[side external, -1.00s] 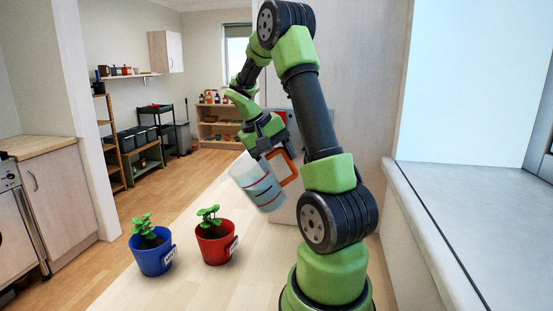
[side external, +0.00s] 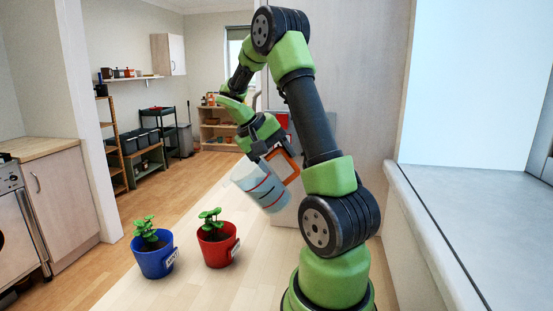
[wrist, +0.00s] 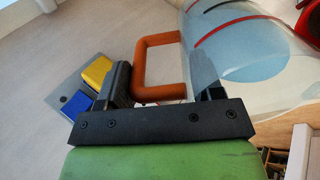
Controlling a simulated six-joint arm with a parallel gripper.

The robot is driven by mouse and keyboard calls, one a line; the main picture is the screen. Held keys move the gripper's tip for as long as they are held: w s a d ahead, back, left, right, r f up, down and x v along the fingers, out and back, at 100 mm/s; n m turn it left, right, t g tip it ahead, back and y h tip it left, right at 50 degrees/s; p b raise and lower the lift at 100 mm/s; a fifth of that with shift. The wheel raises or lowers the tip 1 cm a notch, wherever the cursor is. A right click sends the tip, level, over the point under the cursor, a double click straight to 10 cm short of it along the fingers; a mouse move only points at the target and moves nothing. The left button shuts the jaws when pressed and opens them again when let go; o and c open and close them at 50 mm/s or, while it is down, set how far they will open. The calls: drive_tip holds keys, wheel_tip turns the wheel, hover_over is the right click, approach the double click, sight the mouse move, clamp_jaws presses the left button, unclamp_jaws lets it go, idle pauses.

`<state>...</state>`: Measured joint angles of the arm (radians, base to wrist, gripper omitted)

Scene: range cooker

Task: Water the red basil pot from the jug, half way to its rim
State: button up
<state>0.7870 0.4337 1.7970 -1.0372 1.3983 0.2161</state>
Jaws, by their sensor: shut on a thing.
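My gripper (side external: 272,156) is shut on the orange handle of a clear jug (side external: 264,190). The jug is tilted, its mouth toward the upper left, held above and right of the red pot (side external: 217,252). The jug has dark and red bands, and pale blue water seems to show inside. In the wrist view the fingers (wrist: 163,82) are either side of the handle (wrist: 158,92), and the jug (wrist: 245,45) fills the upper right. The red pot stands upright with a green plant and a white label. No stream of water shows; the level inside the pot cannot be seen.
A blue pot (side external: 154,262) with a similar plant stands left of the red one on the pale wooden surface (side external: 200,294). Yellow (wrist: 97,72) and blue (wrist: 76,104) blocks lie on a grey plate in the wrist view. A grey counter (side external: 480,215) is at right.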

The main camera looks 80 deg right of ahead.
drive_tip(key=shift+w+a+r, duration=0.1)
drive_tip(key=shift+w, duration=0.05)
idle(0.4)
drive_tip(key=shift+w+r+g+h, duration=0.15)
drive_tip(key=shift+g+h, duration=0.15)
drive_tip(key=shift+g, duration=0.3)
drive_tip(key=shift+w+a, duration=0.15)
idle(0.5)
drive_tip(key=shift+w+a+r+g+h, duration=0.1)
drive_tip(key=shift+w+g+h, duration=0.15)
drive_tip(key=shift+g, duration=0.25)
idle(0.8)
drive_tip(key=shift+w+a+g+h, duration=0.1)
drive_tip(key=shift+g+h, duration=0.15)
drive_tip(key=shift+g, duration=0.05)
drive_tip(key=shift+w+a+g, duration=0.2)
drive_tip(key=shift+w+g, duration=0.1)
drive_tip(key=shift+g, duration=0.1)
drive_tip(key=shift+w+h, duration=0.15)
drive_tip(key=shift+h, duration=0.15)
idle(0.8)
